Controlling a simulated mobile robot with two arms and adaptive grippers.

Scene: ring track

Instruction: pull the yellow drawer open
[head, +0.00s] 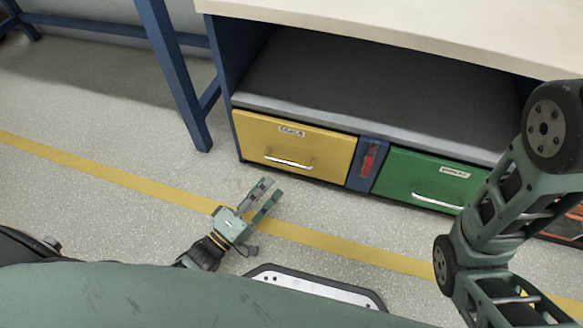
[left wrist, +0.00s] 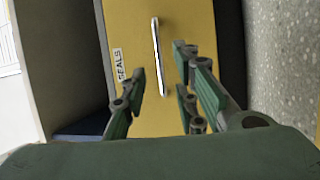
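The yellow drawer (head: 293,147) is closed, at the lower left of the workbench. It has a white label reading "SEALS" and a silver bar handle (head: 289,163). My left gripper (head: 267,194) is open and empty, in front of and below the drawer, pointing toward it. In the left wrist view the drawer front (left wrist: 188,22) shows turned on its side. There the handle (left wrist: 158,58) lies ahead, between the lines of the two open fingers (left wrist: 160,68), and apart from them. My right arm shows at the right of the head view, but its gripper is out of view.
A green drawer (head: 428,179) is to the right, past a blue panel with a red part (head: 368,158). An open grey shelf (head: 380,92) lies above. A blue table leg (head: 176,75) stands at left. The floor before the yellow drawer is clear.

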